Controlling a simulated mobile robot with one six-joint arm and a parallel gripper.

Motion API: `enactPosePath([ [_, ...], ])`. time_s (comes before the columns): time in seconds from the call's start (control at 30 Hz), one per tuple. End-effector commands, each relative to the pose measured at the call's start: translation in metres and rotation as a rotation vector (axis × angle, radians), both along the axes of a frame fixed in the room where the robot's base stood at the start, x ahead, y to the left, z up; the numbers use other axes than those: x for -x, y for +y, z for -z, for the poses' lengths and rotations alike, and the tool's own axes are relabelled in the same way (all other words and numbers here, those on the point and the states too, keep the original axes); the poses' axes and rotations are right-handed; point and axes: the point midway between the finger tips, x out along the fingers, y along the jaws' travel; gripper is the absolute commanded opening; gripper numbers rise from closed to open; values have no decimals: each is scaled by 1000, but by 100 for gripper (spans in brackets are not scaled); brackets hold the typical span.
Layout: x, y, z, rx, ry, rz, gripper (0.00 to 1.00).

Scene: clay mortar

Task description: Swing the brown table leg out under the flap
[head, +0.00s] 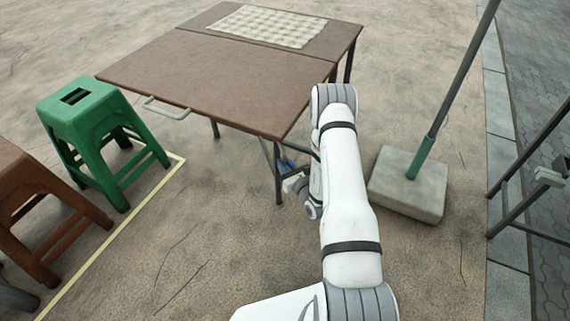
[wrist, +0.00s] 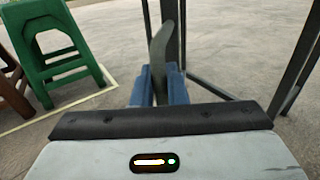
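The brown folding table (head: 225,45) has its flap (head: 200,82) up, about level with the fixed top. A thin dark leg (head: 278,180) stands below the flap's near right side; it looks dark grey here. My gripper (head: 290,168) is low beside this leg, mostly hidden by my arm. In the wrist view, the two blue fingers of my gripper (wrist: 159,88) stand close together. A curved grey piece (wrist: 159,55) rises between them and nearly fills the gap. A dark upright post (wrist: 173,30) stands just behind. Firm contact cannot be made out.
A green stool (head: 92,125) and a brown stool (head: 35,200) stand left, by a yellow floor line (head: 120,225). A pole (head: 440,110) in a concrete base (head: 408,185) is right of my arm. Open floor lies in front of the flap.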

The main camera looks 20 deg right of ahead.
Motion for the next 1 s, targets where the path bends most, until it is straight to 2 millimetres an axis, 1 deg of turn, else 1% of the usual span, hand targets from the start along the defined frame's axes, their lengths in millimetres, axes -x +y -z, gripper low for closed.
enactPosePath([
  [0.03, -4, -1, -4, 3, -13, 1, 16],
  [0.2, -3, -1, -3, 2, -9, 1, 30],
  [0.47, 0, -2, -2, 2, -6, 1, 30],
  [0.57, 9, -4, -3, 1, -3, 1, 30],
  [0.8, 49, -14, -3, 0, -3, 4, 30],
  [0.9, 62, -17, -2, 1, -4, 3, 30],
  [1.0, 70, -18, -2, 1, -5, 2, 30],
])
